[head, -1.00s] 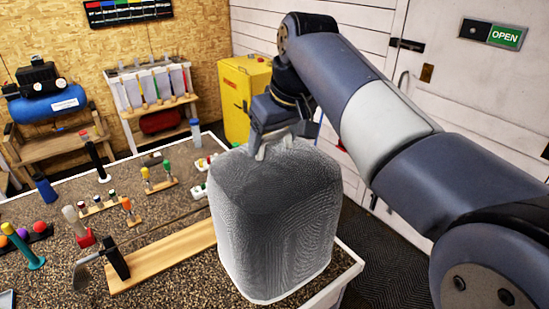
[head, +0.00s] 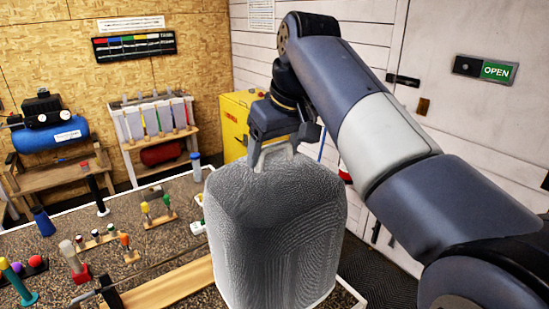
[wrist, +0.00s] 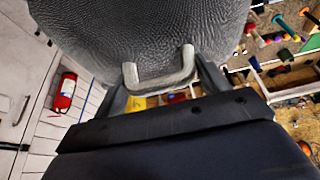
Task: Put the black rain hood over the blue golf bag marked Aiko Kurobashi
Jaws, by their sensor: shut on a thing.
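The rain hood (head: 275,235) looks dark grey to whitish, with a fine mesh-like surface, and hangs upright, open side down, over the right end of the workbench. My gripper (head: 275,148) is above it, shut on the loop handle at its top. The wrist view shows the light grey handle (wrist: 160,72) between the fingers and the hood's dark top (wrist: 140,30) beyond. The hood's lower edge is close to the bottom of the head view. No blue golf bag is visible in either view, and I cannot tell whether anything is inside the hood.
The workbench (head: 170,245) holds several grips, small stands and a wooden board (head: 175,285) left of the hood. A yellow cabinet (head: 236,120) and a tube rack (head: 150,125) stand behind. A fire extinguisher (wrist: 65,92) shows at left in the wrist view.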

